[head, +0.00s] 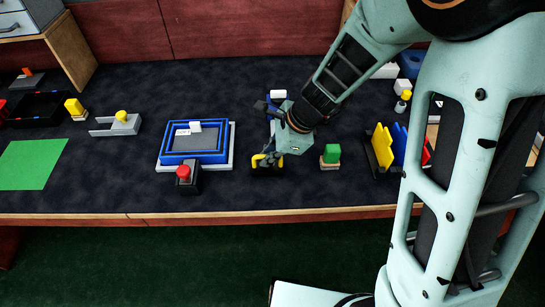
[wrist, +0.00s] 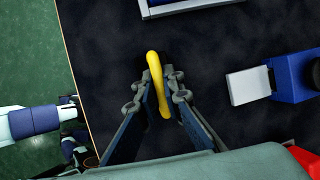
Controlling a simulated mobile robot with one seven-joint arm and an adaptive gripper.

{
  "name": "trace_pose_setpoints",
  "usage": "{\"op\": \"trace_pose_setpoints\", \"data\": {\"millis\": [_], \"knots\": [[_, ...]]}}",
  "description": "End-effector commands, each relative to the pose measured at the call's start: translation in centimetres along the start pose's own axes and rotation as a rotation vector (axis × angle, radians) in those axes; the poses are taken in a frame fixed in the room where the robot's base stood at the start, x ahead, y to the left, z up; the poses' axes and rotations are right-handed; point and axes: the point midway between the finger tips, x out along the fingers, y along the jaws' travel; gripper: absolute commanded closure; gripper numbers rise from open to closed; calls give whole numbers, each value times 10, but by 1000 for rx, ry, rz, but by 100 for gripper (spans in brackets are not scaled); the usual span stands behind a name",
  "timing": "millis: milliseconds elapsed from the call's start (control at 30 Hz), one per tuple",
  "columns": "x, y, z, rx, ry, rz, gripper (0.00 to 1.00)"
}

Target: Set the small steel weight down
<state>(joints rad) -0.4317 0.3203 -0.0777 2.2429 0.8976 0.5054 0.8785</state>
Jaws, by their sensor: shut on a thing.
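My gripper (wrist: 160,90) is shut on a yellow loop-like handle (wrist: 154,66), which stands up between the two fingertips in the wrist view. A small dark part shows just behind the handle there. In the head view, my gripper (head: 270,159) is low over the front-middle of the dark table. A yellow and black thing (head: 267,170) shows under it, partly hidden by the gripper. I take it to be the weight, but no steel surface is clear. I cannot tell whether its base touches the table.
A blue-rimmed tray (head: 228,150) lies left of my gripper, with a red button (head: 183,171) before it. A green block (head: 331,153) stands close on the right. A blue box with a white plate (wrist: 248,86) is behind. A green mat (head: 33,165) lies far left.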

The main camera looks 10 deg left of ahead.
Motion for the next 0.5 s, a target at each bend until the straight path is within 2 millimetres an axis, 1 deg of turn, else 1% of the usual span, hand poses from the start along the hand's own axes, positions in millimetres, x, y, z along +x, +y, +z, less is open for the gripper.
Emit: {"op": "trace_pose_setpoints", "data": {"millis": [233,367,400,500], "knots": [[-1,-1,1,-1,-1,-2,100],[3,0,0,-1,-1,-2,100],[4,1,-1,-1,0,-1,91],[3,1,0,-1,0,0,80]]}}
